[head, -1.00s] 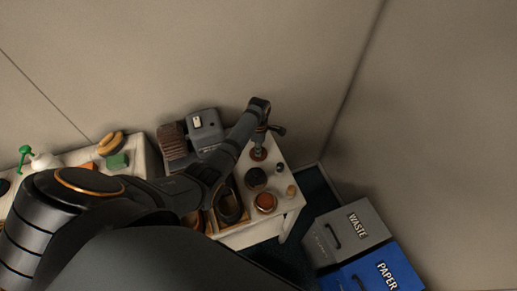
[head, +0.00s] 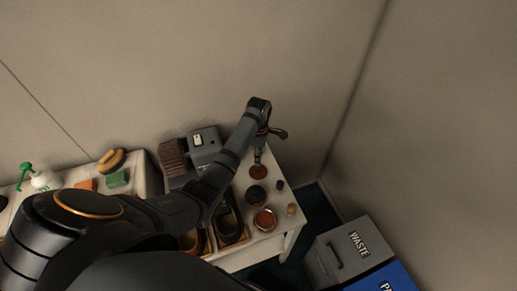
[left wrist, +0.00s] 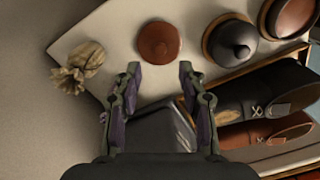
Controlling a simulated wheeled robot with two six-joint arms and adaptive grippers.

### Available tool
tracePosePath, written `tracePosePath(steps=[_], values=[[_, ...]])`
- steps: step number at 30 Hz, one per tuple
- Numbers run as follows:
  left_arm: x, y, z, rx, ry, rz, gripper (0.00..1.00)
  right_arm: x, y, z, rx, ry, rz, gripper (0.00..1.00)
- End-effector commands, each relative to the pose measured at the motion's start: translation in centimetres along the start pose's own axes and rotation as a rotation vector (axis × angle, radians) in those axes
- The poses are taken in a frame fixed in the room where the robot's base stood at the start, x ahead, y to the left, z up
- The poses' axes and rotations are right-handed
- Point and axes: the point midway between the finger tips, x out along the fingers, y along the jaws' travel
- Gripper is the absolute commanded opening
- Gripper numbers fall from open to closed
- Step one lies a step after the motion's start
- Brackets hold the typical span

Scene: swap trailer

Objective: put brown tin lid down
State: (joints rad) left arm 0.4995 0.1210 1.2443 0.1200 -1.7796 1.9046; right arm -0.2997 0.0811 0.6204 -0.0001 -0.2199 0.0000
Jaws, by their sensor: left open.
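The brown tin lid (head: 258,172) lies on the white table top (left wrist: 118,32). The lid sits beside a dark round lidded tin (left wrist: 230,42). My right gripper is not in view.
An open brown tin (head: 265,219) stands near the table's front edge, with small items beside it. Shoes (left wrist: 265,135) lie in a wooden tray. A crumpled cloth (left wrist: 80,68) and a grey box (head: 204,142) are near. A waste bin (head: 345,250) stands right.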

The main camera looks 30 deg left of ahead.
Motion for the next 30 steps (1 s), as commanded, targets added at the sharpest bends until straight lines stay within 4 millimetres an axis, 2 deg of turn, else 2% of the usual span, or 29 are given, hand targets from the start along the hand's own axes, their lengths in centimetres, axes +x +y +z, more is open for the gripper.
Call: tracePosePath(steps=[3, 9, 24, 26, 30], values=[[-2.4, 0.1, 0.0, 0.000, 0.000, 0.004, 0.41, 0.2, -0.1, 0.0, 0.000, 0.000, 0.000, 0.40], [-4.4, 0.0, 0.0, -0.001, 0.000, 0.001, 0.41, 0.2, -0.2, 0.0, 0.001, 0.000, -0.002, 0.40], [-4.6, 0.0, 0.0, -0.001, 0.000, 0.000, 0.41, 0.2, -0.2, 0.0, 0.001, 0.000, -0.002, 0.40], [-5.1, 0.0, 0.0, -0.001, 0.000, 0.000, 0.41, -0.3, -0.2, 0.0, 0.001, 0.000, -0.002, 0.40], [-8.0, -0.1, 0.0, -0.001, 0.000, 0.001, 0.41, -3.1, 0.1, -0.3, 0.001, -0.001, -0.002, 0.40]])
